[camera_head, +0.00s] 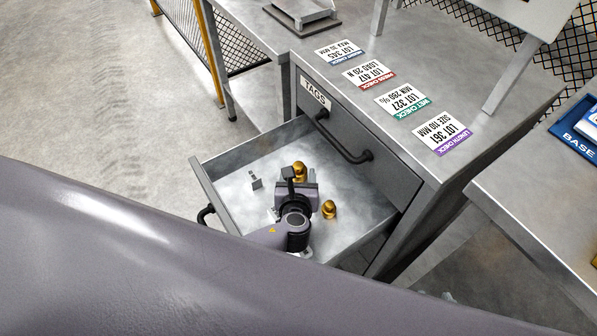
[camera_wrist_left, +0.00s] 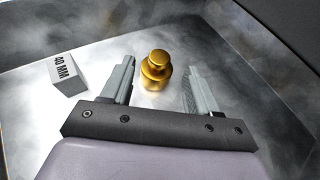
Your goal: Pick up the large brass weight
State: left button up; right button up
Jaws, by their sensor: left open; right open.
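Two brass weights lie in the open drawer in the head view. One brass weight (camera_head: 299,170) is just beyond my left gripper (camera_head: 298,180), and the other brass weight (camera_head: 329,209) is to the gripper's right. In the left wrist view, a stepped, knobbed brass weight (camera_wrist_left: 156,74) stands upright in the gap between the open fingers of my left gripper (camera_wrist_left: 161,66), with bare floor showing on both sides. The fingers do not appear to touch it. I cannot tell for sure which weight is larger. My right gripper is not in view.
The drawer (camera_head: 215,179) has raised walls around the weights. A small grey block (camera_head: 255,182) is left of the gripper; a block marked 40 MM (camera_wrist_left: 65,75) shows in the left wrist view. The cabinet front with a dark handle (camera_head: 345,140) rises behind. Labelled cards lie on top.

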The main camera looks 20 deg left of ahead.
aim_at(298, 169)
pick_arm(q)
jog(key=shift+b+x, duration=0.45)
jog(key=shift+x, duration=1.35)
jog(key=shift+s+f, duration=0.1)
grip_shut()
